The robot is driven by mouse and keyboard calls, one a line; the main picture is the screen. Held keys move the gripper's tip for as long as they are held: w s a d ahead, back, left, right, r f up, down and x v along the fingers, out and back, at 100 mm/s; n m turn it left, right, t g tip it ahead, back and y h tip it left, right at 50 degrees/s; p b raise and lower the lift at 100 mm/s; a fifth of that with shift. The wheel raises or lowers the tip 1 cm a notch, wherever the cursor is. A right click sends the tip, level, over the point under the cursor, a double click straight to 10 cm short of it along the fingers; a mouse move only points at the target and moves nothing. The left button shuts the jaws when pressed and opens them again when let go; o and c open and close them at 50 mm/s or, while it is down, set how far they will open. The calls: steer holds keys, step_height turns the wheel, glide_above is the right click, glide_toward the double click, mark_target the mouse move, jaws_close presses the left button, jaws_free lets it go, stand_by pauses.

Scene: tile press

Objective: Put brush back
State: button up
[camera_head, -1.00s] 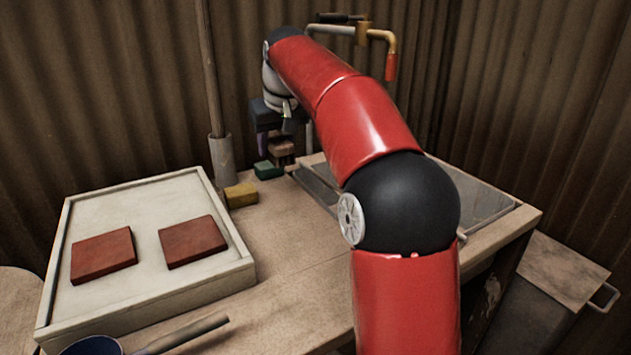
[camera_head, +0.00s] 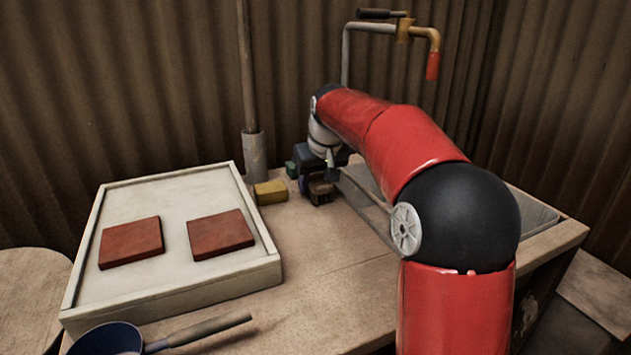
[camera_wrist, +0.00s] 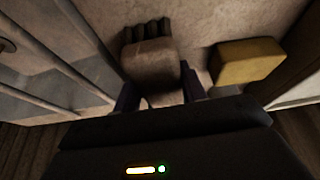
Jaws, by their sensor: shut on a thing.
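The brush (camera_head: 321,188) is a small brown wooden block. In the wrist view the brush (camera_wrist: 152,62) shows its block between my fingers and a row of dark bristles at its far end. My gripper (camera_head: 315,181) is shut on it, low over the back of the wooden bench; it also shows in the wrist view (camera_wrist: 157,92). I cannot tell whether the brush touches the bench. A yellow block (camera_head: 271,191) lies to its left, apart from it; in the wrist view the yellow block (camera_wrist: 246,62) is to the right.
A green block (camera_head: 291,169) sits behind, partly hidden by my gripper. A pale tray (camera_head: 90,287) with two red tiles stands at left. A blue ladle (camera_head: 108,337) lies in front. A sunken basin (camera_head: 535,211) is at right, below a pipe tap (camera_head: 405,30). The bench middle is clear.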

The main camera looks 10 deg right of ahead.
steer(key=o, duration=0.6)
steer(key=shift+f, duration=0.15)
steer(key=shift+c, duration=0.2)
steer(key=o, duration=0.4)
steer(key=shift+o, duration=0.2)
steer(key=shift+r, duration=0.3)
steer(key=p+v, duration=0.1)
steer(key=v, duration=1)
steer(key=shift+s+r, duration=0.2)
steer(key=shift+r, duration=0.15)
steer(key=shift+d, duration=0.1)
